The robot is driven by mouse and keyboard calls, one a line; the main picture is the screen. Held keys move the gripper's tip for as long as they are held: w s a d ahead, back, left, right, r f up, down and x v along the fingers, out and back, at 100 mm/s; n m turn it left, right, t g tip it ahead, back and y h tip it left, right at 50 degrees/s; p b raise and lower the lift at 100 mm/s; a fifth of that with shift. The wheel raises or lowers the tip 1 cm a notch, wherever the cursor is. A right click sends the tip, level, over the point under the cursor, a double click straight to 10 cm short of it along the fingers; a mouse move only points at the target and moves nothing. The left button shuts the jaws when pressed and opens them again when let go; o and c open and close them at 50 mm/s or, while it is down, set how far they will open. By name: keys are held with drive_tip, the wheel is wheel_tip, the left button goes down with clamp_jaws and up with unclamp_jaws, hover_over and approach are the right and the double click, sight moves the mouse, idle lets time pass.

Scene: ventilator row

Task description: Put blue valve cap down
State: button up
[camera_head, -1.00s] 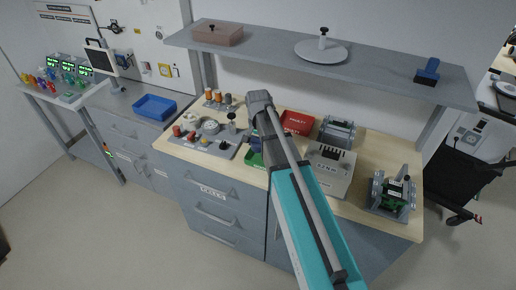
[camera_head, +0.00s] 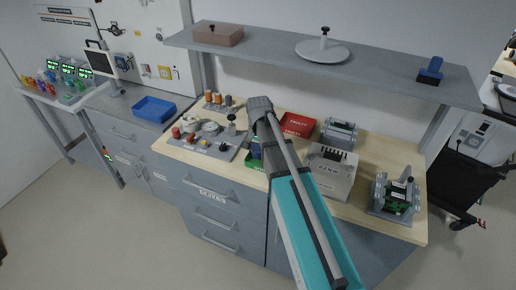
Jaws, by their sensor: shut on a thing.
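My arm reaches over the workbench. Its wrist bends down beside the green tray (camera_head: 252,166), and the arm covers part of that tray. My gripper (camera_head: 257,154) is low over or in the tray and mostly hidden behind the arm. It is shut on a small dark blue piece, which I take to be the blue valve cap (camera_head: 255,146). I cannot tell whether the cap touches the tray floor.
A red tray (camera_head: 297,124) lies behind the arm. A grey panel with knobs and fittings (camera_head: 207,138) is to the left. A grey box unit (camera_head: 330,172) and a green-board fixture (camera_head: 396,196) stand to the right. A shelf (camera_head: 380,70) overhangs the bench.

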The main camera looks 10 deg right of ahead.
drive_tip(key=shift+f, duration=0.2)
drive_tip(key=o, duration=0.8)
drive_tip(key=shift+r, duration=0.1)
drive_tip(key=shift+c, duration=0.2)
drive_tip(key=shift+r, duration=0.15)
wheel_tip(320, 180, up, 13)
drive_tip(key=p, duration=1.3)
drive_tip(key=shift+f, duration=0.2)
drive_tip(key=s+d+n, duration=0.1)
drive_tip(key=s+n, duration=0.6)
drive_tip(key=s, duration=0.9)
drive_tip(key=shift+s, duration=0.4)
